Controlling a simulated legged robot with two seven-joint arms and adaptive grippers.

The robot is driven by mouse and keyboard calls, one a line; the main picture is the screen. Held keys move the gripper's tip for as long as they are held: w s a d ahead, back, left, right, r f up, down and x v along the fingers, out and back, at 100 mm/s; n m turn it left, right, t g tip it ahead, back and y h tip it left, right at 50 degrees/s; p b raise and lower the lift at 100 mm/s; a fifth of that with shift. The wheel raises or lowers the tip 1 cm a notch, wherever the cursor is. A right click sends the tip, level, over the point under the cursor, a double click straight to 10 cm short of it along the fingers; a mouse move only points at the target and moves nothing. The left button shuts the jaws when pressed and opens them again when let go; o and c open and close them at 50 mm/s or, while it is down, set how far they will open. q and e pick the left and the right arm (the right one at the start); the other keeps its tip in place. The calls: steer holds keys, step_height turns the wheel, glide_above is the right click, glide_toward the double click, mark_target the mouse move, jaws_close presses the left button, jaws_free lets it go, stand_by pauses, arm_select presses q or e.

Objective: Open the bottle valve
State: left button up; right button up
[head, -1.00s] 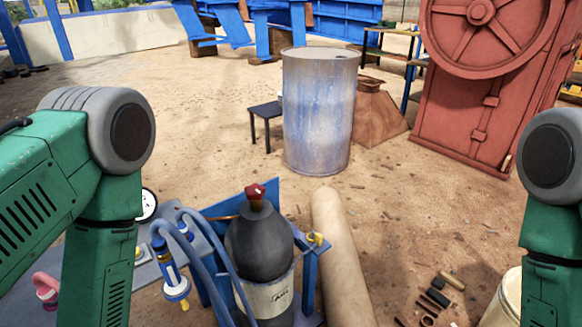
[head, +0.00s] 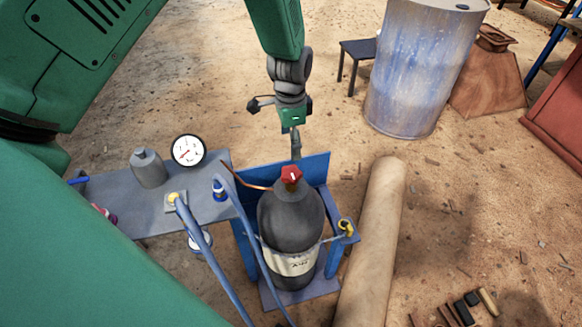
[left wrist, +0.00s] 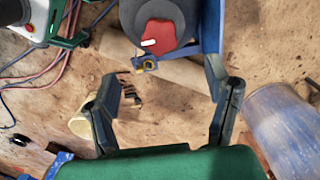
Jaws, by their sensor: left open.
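The bottle valve is a red knob (head: 291,176) with a white mark, on top of the dark grey gas bottle (head: 290,222). The bottle stands upright in a blue stand. My left gripper (head: 286,122) is open and empty, above and beyond the knob in the head view. In the left wrist view, the red knob (left wrist: 162,38) lies ahead of the two spread fingers (left wrist: 166,88), apart from them. The bottle's lower part is hidden there. My right gripper is out of view.
A blue plate (head: 312,166) stands behind the bottle. A grey bench (head: 120,205) with a gauge (head: 188,151) and blue hoses is at left. A beige pipe (head: 378,215) lies at right. A blue-grey barrel (head: 412,75) stands farther back.

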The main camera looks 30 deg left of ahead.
mark_target(291, 171)
arm_select(q)
step_height(291, 171, down, 12)
steer(key=shift+r, duration=0.1)
steer(key=shift+c, duration=0.5)
steer(key=c, duration=1.1)
